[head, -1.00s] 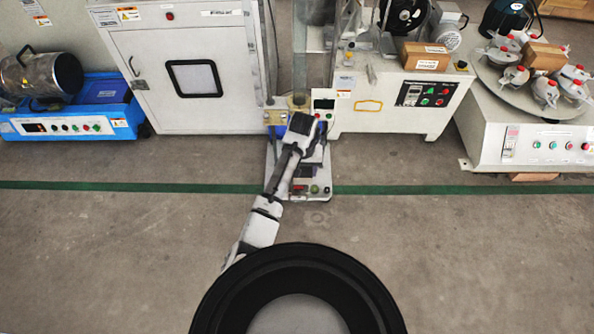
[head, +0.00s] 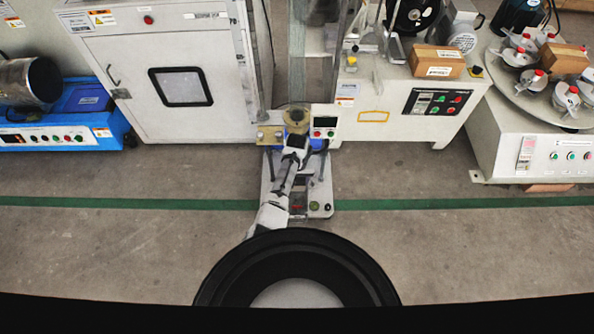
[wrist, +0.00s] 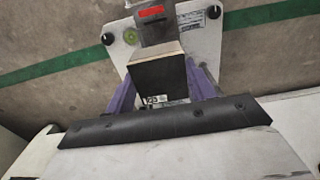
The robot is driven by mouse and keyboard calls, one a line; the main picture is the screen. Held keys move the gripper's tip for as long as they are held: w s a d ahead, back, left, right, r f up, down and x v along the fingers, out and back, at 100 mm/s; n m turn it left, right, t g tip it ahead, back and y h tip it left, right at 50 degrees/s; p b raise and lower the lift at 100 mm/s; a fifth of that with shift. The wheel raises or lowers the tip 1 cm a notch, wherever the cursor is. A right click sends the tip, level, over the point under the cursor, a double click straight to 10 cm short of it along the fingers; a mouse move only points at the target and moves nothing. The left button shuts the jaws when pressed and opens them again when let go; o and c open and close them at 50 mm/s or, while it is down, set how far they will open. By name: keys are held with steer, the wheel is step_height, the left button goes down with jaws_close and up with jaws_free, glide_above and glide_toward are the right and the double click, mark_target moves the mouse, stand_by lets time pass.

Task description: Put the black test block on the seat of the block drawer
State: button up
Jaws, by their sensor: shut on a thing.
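The black test block (wrist: 163,77) is held between the purple fingers of my gripper (wrist: 161,70) in the wrist view. The block has a tan top face and a dark front face. My gripper is shut on it. In the head view my gripper (head: 296,145) is above the small tester's white base, in front of its column; its fingers and the block cannot be made out there. A grey part with a red label, which looks like the block drawer (wrist: 153,27), lies beyond the block in the wrist view. Its seat is hidden, and I cannot tell the gap.
The tester's white base plate (head: 323,195) has round black feet or knobs. Its display box (head: 325,127) and a brass-coloured cylinder (head: 297,116) stand close behind my gripper. A white cabinet (head: 185,80) is left, a control machine (head: 405,105) right. The floor in front is clear.

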steer(key=shift+f+b, duration=2.6)
steer(key=shift+b, duration=0.05)
steer(key=shift+f+b, duration=2.25)
steer(key=shift+f, duration=0.8)
steer(key=shift+f, duration=0.2)
steer(key=o, duration=1.1)
steer(key=shift+s, duration=0.1)
steer(key=shift+r, duration=0.1)
step_height(320, 180, up, 14)
steer(key=p, duration=1.3)
steer(key=shift+p, duration=0.3)
steer(key=shift+f, duration=0.25)
